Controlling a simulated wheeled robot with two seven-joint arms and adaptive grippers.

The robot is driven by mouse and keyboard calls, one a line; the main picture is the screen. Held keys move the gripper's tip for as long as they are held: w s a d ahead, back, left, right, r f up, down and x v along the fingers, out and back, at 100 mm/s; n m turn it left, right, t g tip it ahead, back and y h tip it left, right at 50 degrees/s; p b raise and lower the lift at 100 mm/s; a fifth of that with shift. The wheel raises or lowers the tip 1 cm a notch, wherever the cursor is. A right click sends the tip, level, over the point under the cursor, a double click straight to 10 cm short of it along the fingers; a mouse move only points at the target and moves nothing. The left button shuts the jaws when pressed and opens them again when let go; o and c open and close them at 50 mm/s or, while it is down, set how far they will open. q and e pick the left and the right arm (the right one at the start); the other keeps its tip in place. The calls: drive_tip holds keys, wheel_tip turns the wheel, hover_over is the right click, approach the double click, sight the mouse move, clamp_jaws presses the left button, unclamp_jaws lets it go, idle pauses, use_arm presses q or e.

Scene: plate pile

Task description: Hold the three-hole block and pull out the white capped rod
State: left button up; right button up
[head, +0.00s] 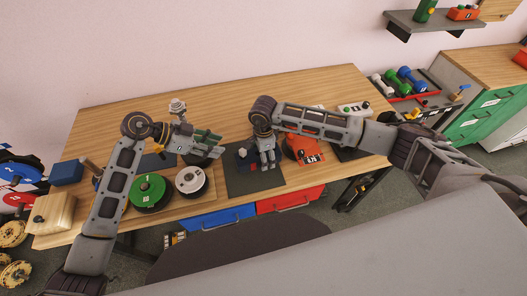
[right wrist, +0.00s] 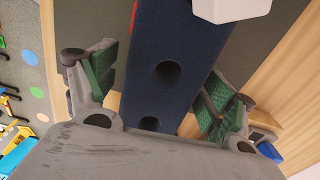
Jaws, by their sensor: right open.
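The dark blue block (right wrist: 165,75) runs between the fingers of my right gripper (right wrist: 158,92) in the right wrist view. Two empty round holes show in it. The white cap (right wrist: 232,8) of the rod sits at the block's far end, cut off by the top edge; the rod's shaft is hidden. The right fingers are open, one on each side, with gaps to the block. In the head view the block (head: 246,158) stands beside my right gripper (head: 266,163), its white cap (head: 241,153) small on top. My left gripper (head: 207,142) looks open and empty, left of the block.
The block is on a dark mat (head: 255,184) on the wooden table (head: 190,105). A green disc (head: 148,188) and a white disc (head: 190,180) lie left of it. An orange-red item (head: 305,150) is close on the right. The table's back is mostly clear.

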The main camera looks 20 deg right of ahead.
drive_tip(key=c, duration=1.1)
use_arm(q)
drive_tip(key=shift+o, duration=0.9)
use_arm(e)
drive_tip(key=shift+c, duration=0.7)
